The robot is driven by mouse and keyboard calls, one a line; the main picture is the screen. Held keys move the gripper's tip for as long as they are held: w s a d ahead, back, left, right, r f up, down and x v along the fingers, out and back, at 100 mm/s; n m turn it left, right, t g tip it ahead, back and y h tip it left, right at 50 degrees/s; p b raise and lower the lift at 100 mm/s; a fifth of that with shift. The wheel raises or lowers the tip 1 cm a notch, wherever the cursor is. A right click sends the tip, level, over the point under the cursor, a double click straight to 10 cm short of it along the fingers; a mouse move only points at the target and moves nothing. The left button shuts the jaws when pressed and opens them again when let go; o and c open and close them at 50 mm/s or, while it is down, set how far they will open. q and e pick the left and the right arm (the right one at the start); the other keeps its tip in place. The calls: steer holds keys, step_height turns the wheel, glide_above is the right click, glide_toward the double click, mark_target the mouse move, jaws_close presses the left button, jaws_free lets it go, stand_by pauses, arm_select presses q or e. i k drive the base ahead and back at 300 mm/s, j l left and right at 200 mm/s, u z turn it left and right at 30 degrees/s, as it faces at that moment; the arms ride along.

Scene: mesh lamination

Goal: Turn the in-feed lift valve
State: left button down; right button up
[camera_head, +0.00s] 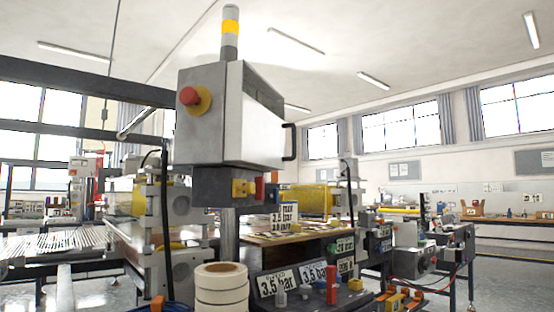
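Neither of my grippers shows in the head view. I cannot tell which part is the in-feed lift valve. A yellow block with a dark knob (243,188) and a red part (260,190) sit under the grey control box (205,120). Low in front is a dark panel with signs reading 3.5 bar, one on the left (277,283) and one on the right (313,273). An upright red piece (331,285) and small grey and blue pieces stand by these signs. A further 3.5 bar sign (284,217) stands behind. Valve positions are too small to read.
The control box carries a red emergency button (189,96) and a yellow-banded light (230,30). White tape rolls (221,288) are stacked at the front. Machine frames with rollers stand behind. Open floor shows at right (500,290), beyond a small bench with devices.

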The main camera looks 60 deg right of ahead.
mark_target(280, 295)
steer(key=z, duration=1.5)
